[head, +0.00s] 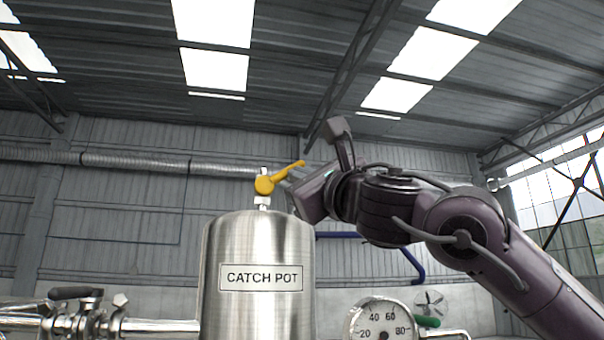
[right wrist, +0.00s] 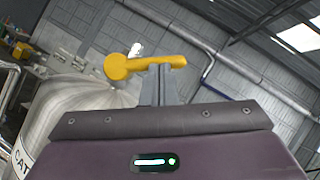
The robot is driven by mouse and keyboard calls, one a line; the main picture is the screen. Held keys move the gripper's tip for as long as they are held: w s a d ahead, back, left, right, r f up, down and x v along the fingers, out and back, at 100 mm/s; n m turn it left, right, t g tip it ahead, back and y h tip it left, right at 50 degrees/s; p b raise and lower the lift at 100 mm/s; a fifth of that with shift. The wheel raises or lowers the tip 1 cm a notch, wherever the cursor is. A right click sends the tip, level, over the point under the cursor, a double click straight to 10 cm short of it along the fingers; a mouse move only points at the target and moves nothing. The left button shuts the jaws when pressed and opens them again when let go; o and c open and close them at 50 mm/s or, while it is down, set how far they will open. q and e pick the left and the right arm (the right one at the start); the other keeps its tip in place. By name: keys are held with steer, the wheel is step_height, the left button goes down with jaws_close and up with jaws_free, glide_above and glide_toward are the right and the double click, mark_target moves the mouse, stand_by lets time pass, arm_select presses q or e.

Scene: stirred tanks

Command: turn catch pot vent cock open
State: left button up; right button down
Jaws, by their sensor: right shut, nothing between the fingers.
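The catch pot (head: 258,308) is a shiny steel vessel with a "CATCH POT" label, left of centre in the head view. Its vent cock (head: 264,185) is yellow, on a short stem on top, with the lever pointing right and slightly up. My right gripper (head: 293,176) is at the lever from the right. In the right wrist view the yellow lever (right wrist: 160,62) crosses at the shut fingers (right wrist: 159,75), with nothing between them. Whether they touch the lever is unclear. The pot's side (right wrist: 75,100) also shows there. My left gripper is not in view.
A dial gauge (head: 383,321) stands at the lower right of the pot. A pipe with a dark-handled valve (head: 78,296) runs in from the lower left. A blue pipe (head: 413,262) lies behind my right arm. Space above the pot looks clear.

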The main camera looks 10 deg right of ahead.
steer(key=shift+s+a+r, duration=0.1)
steer(key=shift+r, duration=0.4)
stand_by(0.3)
steer(key=shift+a+r+p, duration=0.4)
steer(key=shift+r+p, duration=0.1)
steer(key=shift+r, duration=0.15)
steer(key=shift+a+r+p, duration=0.4)
steer(key=shift+r+p, duration=0.1)
steer(key=shift+r, duration=0.1)
steer(key=shift+a+r, duration=0.2)
steer(key=shift+a, duration=0.25)
